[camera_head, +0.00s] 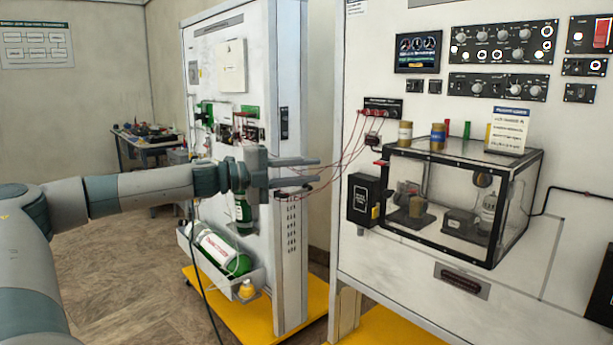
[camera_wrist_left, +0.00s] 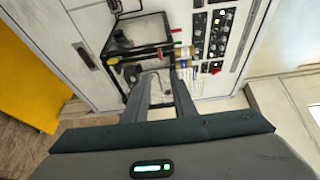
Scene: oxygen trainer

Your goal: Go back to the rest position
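My left arm comes in from the left in the head view and reaches across in front of the left panel. Its gripper (camera_head: 315,171) points right, with its two fingers apart and nothing between them. In the left wrist view the same gripper (camera_wrist_left: 159,85) shows two spread fingers with the right panel beyond. The gripper looks apart from the panels and the clear box. My right gripper is not in view.
The left panel (camera_head: 225,130) carries green cylinders and stands on a yellow base (camera_head: 250,318). The right panel (camera_head: 400,290) carries a clear black-framed box (camera_head: 440,259), red wires and control modules. A small table (camera_head: 148,146) stands at the back left. Brown floor (camera_head: 120,270) is clear at left.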

